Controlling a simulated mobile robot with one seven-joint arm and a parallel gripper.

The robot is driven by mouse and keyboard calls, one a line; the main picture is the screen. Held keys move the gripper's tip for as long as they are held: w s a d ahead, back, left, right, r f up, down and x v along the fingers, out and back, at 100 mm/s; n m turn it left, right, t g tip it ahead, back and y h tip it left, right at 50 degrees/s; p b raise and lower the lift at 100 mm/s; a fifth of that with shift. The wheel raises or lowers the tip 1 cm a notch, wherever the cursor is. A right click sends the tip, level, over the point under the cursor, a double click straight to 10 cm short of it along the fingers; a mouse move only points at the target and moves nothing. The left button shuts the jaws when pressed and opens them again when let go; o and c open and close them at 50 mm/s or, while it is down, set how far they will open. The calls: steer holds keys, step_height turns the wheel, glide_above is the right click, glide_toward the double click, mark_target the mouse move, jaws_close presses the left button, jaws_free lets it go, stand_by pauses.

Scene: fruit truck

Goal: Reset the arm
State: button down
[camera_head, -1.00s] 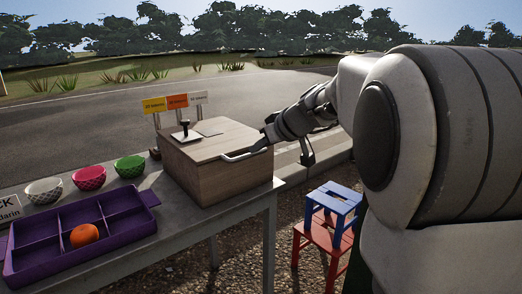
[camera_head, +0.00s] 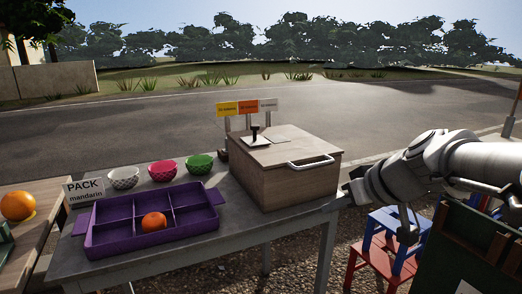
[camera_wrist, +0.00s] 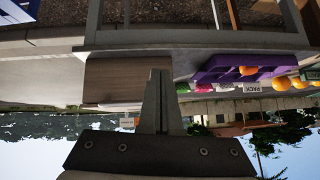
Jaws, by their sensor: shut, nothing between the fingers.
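My gripper shows in the wrist view (camera_wrist: 160,75) with its two fingers together and nothing between them. That view is upside down. In the head view my arm reaches in from the right edge, and its end is beside the wooden box (camera_head: 290,188), to the right of the box's white handle (camera_head: 310,160), with a gap between them. The fingers are hard to make out there. The box stands on the grey table with its lid down.
A blue stool (camera_head: 395,240) on a red one stands below my arm.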

steer(key=s+a+f+m+g+h+p, duration=0.1)
steer(key=s+f+m+h, duration=0.1)
steer(key=s, duration=0.7)
steer(key=s+a+f+m+g+h, duration=0.1)
steer(key=s+f+m+h, duration=0.1)
steer(key=s, duration=0.7)
step_height(320, 180, up, 26)
steer(key=p, duration=2.7)
steer(key=shift+r, duration=0.2)
